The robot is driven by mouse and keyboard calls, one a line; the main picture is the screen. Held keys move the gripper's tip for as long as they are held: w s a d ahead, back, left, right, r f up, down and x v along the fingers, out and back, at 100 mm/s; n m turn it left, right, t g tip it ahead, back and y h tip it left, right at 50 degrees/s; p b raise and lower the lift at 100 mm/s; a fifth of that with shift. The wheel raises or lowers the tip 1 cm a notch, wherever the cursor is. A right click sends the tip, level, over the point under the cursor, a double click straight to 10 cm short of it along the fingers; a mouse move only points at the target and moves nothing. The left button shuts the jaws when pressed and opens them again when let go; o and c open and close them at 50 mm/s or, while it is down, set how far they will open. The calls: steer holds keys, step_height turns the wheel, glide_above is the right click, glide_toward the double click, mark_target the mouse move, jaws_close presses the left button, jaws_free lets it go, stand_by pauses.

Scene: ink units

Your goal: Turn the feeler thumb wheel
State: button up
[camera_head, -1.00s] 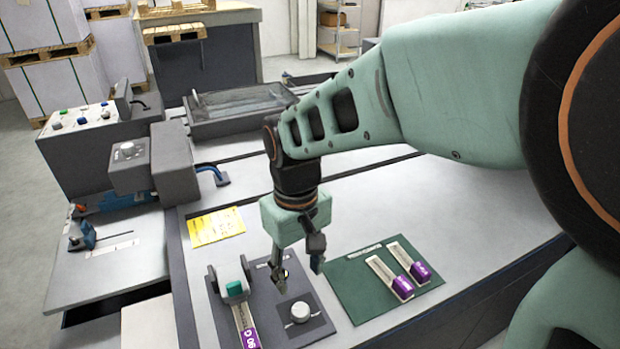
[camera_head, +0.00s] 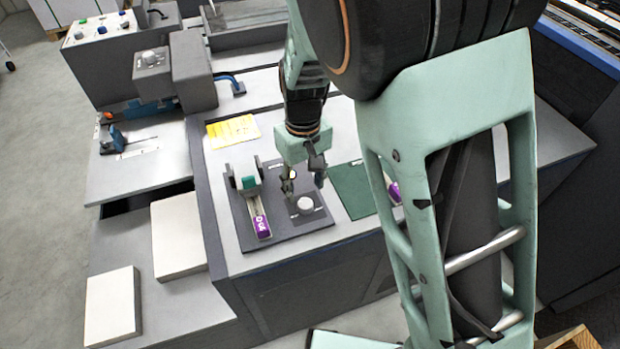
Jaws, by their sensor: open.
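My gripper (camera_head: 304,183) points down over the dark grey plate, its two fingers apart with nothing seen between them. Just below the fingertips is a pale round knob (camera_head: 306,205) on a small dark square; I see no clear contact. Another round knob (camera_head: 150,57) sits on a grey box at the upper left, far from my gripper. No readable label tells which one is the feeler thumb wheel. A blue part (camera_head: 115,139) with a pointed tip stands on the machine's left ledge, beside a pale scale strip.
On the plate (camera_head: 270,238), left of the knob, stands a grey clamp with a green block (camera_head: 249,183) and a purple-ended strip (camera_head: 261,222). A green mat (camera_head: 352,190) is partly hidden by my arm. A yellow sheet (camera_head: 232,131) and white stacks (camera_head: 178,236) lie nearby.

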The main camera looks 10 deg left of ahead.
mark_target(305, 203)
step_height(305, 203, down, 6)
steer(key=shift+c, duration=0.4)
steer(key=c, duration=1.1)
steer(key=shift+r+m, duration=0.15)
steer(key=shift+m, duration=0.55)
steer(key=shift+m+p, duration=0.7)
steer(key=shift+m, duration=0.7)
steer(key=o, duration=1.2)
